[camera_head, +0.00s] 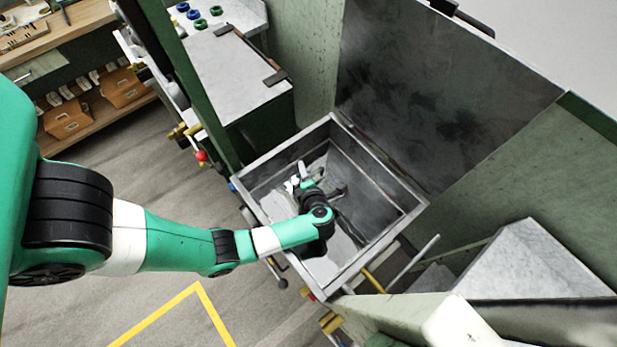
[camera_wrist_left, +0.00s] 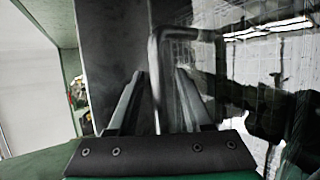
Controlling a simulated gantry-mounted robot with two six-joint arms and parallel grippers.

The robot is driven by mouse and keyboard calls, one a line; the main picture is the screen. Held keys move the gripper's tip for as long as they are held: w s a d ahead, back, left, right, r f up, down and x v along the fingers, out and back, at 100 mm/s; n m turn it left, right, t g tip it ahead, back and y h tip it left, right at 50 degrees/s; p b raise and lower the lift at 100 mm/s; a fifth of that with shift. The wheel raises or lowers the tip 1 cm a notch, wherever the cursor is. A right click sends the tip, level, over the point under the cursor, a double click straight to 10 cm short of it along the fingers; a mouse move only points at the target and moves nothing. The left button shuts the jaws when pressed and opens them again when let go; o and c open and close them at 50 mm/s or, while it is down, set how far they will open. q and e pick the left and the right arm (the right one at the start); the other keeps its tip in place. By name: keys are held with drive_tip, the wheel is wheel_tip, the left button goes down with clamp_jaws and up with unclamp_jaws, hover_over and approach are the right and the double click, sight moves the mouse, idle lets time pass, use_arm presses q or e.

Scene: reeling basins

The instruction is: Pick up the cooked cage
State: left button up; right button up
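A square grey metal basin (camera_head: 378,250) stands right of the middle in the head view. My left arm reaches over its near-left rim, and my left gripper (camera_head: 300,184) points down inside it. In the left wrist view, the two fingers of my left gripper (camera_wrist_left: 160,74) are apart. A bent grey metal rod (camera_wrist_left: 157,95), like a handle, shows between them, with gaps on both sides. I cannot tell whether it belongs to the cooked cage. The cage body cannot be made out in either view. My right gripper is not in view.
A tall dark metal panel (camera_head: 430,90) rises behind the basin. A grey-topped counter (camera_head: 225,75) stands to its upper left, and a sloped grey slab (camera_head: 540,265) lies to the right. A wooden shelf with boxes (camera_head: 68,118) is far left. The floor at lower left is open.

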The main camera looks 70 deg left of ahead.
use_arm(q)
clamp_jaws()
idle(1.2)
